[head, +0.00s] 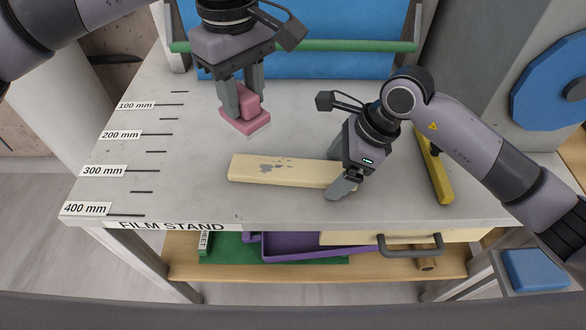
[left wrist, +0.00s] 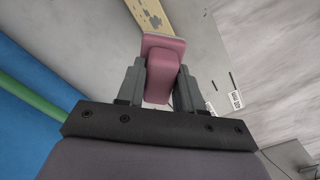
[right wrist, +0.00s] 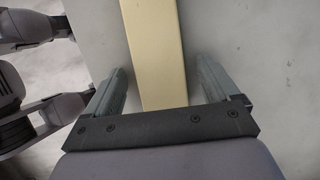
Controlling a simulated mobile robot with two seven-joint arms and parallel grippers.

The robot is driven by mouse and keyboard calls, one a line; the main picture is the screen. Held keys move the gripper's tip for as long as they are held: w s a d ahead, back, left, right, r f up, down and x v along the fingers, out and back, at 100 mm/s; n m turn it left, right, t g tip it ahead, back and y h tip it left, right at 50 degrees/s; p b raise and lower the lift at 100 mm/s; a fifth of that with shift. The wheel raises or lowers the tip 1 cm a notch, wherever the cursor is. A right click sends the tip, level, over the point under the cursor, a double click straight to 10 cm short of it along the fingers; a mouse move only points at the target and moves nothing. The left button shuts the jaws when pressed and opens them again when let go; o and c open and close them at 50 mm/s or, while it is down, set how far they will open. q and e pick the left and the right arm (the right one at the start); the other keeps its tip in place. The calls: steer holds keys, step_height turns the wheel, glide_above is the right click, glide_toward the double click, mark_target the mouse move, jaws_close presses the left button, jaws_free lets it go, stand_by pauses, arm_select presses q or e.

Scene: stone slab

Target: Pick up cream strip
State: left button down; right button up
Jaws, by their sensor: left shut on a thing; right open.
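The cream strip (head: 277,170) lies flat on the stone slab, with worn grey patches on its top. Its right end is partly hidden by my right gripper (head: 341,172). In the right wrist view the strip (right wrist: 155,45) runs between the open fingers of my right gripper (right wrist: 165,88), with a gap on each side. My left gripper (head: 242,103) is shut on a pink block (head: 250,104) with a wider pink base, above the slab's back left. In the left wrist view the block (left wrist: 161,75) sits between both fingers, and part of the strip (left wrist: 148,14) shows beyond it.
The stone slab (head: 180,185) has millimetre marks at its left edge. A yellow bar (head: 436,175) lies right of my right gripper. A green rail (head: 300,46) and blue panel stand behind. Below are a purple tray (head: 300,246) and a drawer handle (head: 410,246).

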steer(key=c, duration=1.4)
steer(key=shift+c, duration=0.5)
steer(key=shift+r, duration=0.35)
steer(key=r, duration=0.1)
steer(key=s+r, duration=0.1)
steer(key=r, duration=0.1)
steer(key=s, duration=1.7)
steer(key=shift+w+f, duration=0.45)
steer(key=shift+w, duration=2.35)
steer(key=shift+w+f, duration=0.5)
steer(key=shift+w, duration=2.35)
steer(key=shift+w+f, duration=0.45)
steer(key=shift+w, duration=2.35)
steer(key=shift+f, duration=0.45)
steer(key=o, duration=1.7)
steer(key=shift+f, duration=0.1)
